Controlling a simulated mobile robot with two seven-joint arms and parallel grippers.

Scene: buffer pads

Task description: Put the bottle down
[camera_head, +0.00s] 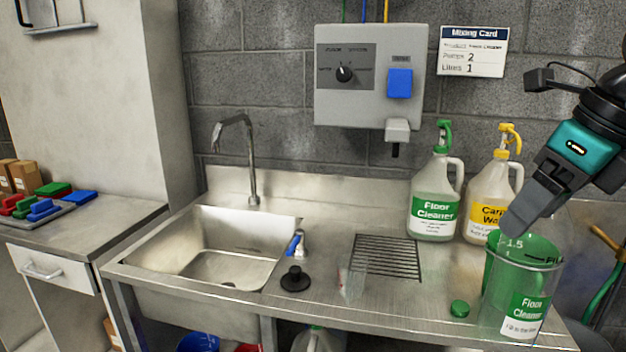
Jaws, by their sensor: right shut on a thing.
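A clear green-tinted bottle (528,284) with a "Floor Cleaner" label and fill marks is upright at the right front of the steel counter. My right gripper (513,226) comes in from the upper right and is shut on the bottle at its upper rim. The fingertips are partly hidden there. I cannot tell whether the bottle's base touches the counter. A small green cap (460,308) lies on the counter to its left. My left gripper is not in view.
A "Floor Cleaner" jug (434,200) and a yellow-topped jug (490,195) stand behind the bottle. A drain grate (387,257), a clear small container (351,280) and a black plug (295,279) lie left. The sink (210,250) is farther left. The counter's front edge is close to the bottle.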

